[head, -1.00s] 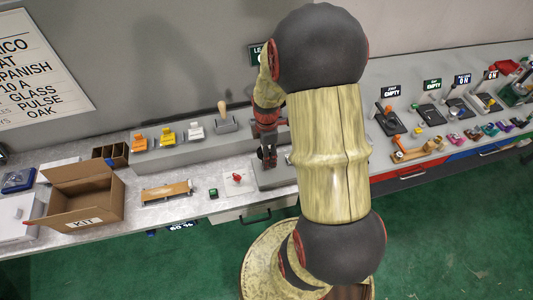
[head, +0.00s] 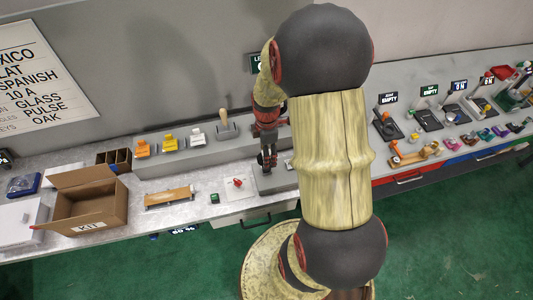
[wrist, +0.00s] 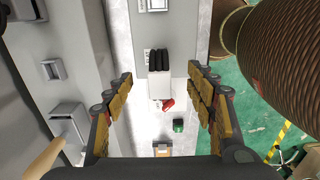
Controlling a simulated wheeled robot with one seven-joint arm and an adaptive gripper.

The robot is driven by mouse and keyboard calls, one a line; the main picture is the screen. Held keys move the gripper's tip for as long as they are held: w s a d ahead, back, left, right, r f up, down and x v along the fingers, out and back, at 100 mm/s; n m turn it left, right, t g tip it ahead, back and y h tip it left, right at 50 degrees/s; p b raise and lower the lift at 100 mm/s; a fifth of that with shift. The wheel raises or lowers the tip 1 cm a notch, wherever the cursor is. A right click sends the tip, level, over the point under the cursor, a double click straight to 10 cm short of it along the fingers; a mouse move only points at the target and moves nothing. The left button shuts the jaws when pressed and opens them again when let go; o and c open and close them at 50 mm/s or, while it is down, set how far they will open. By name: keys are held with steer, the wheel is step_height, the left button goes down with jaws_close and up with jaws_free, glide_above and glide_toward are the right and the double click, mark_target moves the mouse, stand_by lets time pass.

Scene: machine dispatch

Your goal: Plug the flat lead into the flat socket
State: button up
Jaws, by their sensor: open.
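My gripper (wrist: 160,108) is open, pointing down at the bench, its two fingers apart on either side of a white block with black ridges on top (wrist: 159,86). This block may be the flat lead's plug; I cannot tell for sure. No finger visibly touches it. In the head view my gripper (head: 267,160) is small and partly dark against a low grey block (head: 268,182). A pale square recess (wrist: 153,5) in that block shows at the top of the wrist view; whether it is the flat socket I cannot tell. My arm hides part of the bench.
A red piece (wrist: 167,104) and a green block (wrist: 178,125) lie close to the white block. A grey ledge (wrist: 85,40) stands along the left of the wrist view. An open KIT carton (head: 88,228) stands on the bench at left in the head view.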

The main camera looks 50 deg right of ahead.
steer(key=shift+r+p, duration=0.5)
steer(key=shift+r, duration=0.3)
stand_by(0.4)
steer(key=w+a+r+m+t+b, duration=0.25)
steer(key=a+r+m+b, duration=0.25)
steer(key=a+r+b, duration=0.5)
steer(key=s+a+r+m+t+b, duration=0.1)
steer(key=s+a+m+t+b, duration=0.2)
steer(key=s+a+m+b, duration=0.3)
steer(key=s+a, duration=0.4)
steer(key=a, duration=0.2)
steer(key=shift+a+r+m, duration=0.3)
steer(key=shift+a+r, duration=0.05)
steer(key=shift+r, duration=0.05)
